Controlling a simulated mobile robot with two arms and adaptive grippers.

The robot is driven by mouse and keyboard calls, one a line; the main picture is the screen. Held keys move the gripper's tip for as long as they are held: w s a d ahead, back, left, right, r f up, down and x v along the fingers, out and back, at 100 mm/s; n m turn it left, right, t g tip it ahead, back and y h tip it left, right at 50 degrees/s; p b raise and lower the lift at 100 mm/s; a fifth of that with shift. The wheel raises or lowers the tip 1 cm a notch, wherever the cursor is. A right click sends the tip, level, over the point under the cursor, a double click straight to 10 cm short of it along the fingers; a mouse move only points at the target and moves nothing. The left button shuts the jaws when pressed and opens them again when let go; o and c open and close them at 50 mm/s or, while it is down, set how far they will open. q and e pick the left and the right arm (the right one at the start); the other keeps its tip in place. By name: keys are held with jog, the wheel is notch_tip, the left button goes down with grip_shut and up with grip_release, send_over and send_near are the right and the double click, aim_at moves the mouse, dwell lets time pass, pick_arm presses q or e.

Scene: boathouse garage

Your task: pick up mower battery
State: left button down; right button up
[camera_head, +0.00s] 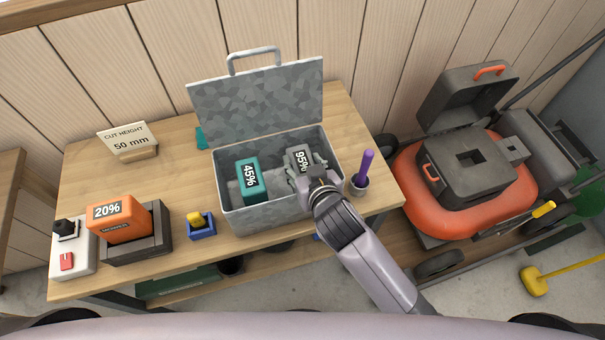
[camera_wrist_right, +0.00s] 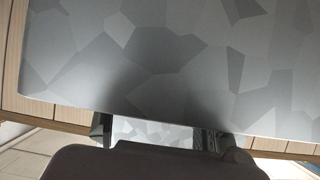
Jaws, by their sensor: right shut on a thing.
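An orange battery (camera_head: 117,217) marked 20%, with small lettering too small to read surely, sits in a dark charger dock (camera_head: 152,240) at the table's left. An open galvanized metal box (camera_head: 265,215) holds a teal battery (camera_head: 249,180) marked 45% and a grey battery (camera_head: 298,158) marked 95%. My right gripper (camera_head: 307,172) reaches into the box's right side and is shut on the grey battery. My left gripper is out of view.
A purple-handled tool in a small cup (camera_head: 359,187) stands right of the box. A blue and yellow item (camera_head: 201,224), a switch box (camera_head: 72,248) and a cut-height sign (camera_head: 129,141) are on the table. An orange mower (camera_head: 470,215) with an open battery bay stands at right.

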jog(key=shift+s+d+f, duration=0.1)
jog(key=shift+f, duration=0.15)
grip_shut()
jog(key=shift+r, duration=0.2)
